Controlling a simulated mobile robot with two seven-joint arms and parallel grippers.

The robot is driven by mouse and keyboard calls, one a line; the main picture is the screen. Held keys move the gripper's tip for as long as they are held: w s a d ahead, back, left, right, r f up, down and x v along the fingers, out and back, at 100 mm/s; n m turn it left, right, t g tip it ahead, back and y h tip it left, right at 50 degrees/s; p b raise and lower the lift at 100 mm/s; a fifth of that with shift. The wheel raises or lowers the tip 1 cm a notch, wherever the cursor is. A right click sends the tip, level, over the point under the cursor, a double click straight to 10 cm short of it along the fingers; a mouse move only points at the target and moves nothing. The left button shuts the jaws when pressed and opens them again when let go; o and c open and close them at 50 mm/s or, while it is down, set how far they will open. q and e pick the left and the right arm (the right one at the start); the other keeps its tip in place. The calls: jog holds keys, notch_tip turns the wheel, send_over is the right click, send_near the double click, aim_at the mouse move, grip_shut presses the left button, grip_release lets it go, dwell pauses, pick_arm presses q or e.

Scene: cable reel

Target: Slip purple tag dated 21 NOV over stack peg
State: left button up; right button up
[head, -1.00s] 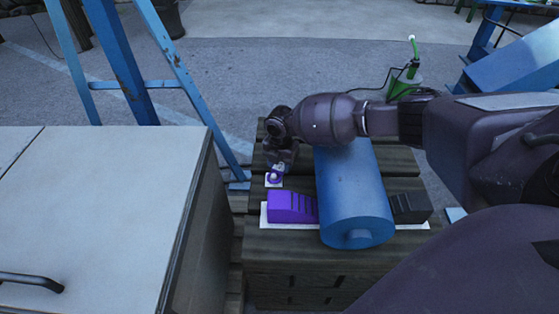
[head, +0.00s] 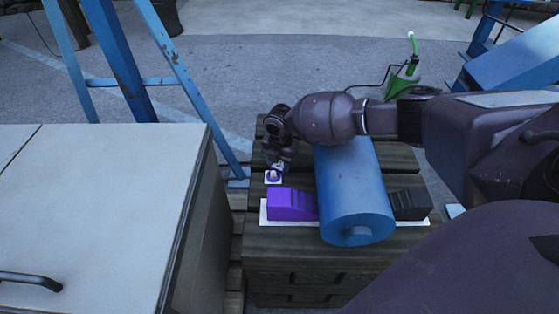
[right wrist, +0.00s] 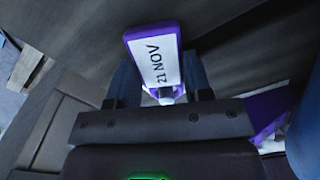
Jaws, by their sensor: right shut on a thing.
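The purple-rimmed white tag (right wrist: 155,55), lettered 21 NOV, is between the fingers of my right gripper (right wrist: 163,92). The gripper is shut on its near end, and the tag points away from the fingers. In the head view my right gripper (head: 281,164) hangs low over the wooden pallet stack, just above a small white square base with a purple-and-white piece (head: 273,176). I cannot tell whether this piece is the stack peg or whether the tag is around it. My left gripper is out of view.
A blue cylinder (head: 352,190) lies right of the gripper, between a purple wedge (head: 292,204) and a dark wedge (head: 410,206). A pale cabinet (head: 90,215) stands at left, with a blue ladder (head: 121,60) behind it. Open pavement lies beyond the pallets.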

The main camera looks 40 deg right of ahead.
jog(key=o, duration=1)
notch_tip(320, 180, up, 5)
jog(key=shift+w+f+p, duration=0.15)
jog(key=shift+p, duration=0.5)
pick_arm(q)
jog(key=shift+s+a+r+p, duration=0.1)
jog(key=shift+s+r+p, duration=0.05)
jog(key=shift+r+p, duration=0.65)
pick_arm(e)
notch_tip(320, 180, up, 6)
jog(key=shift+s, duration=0.25)
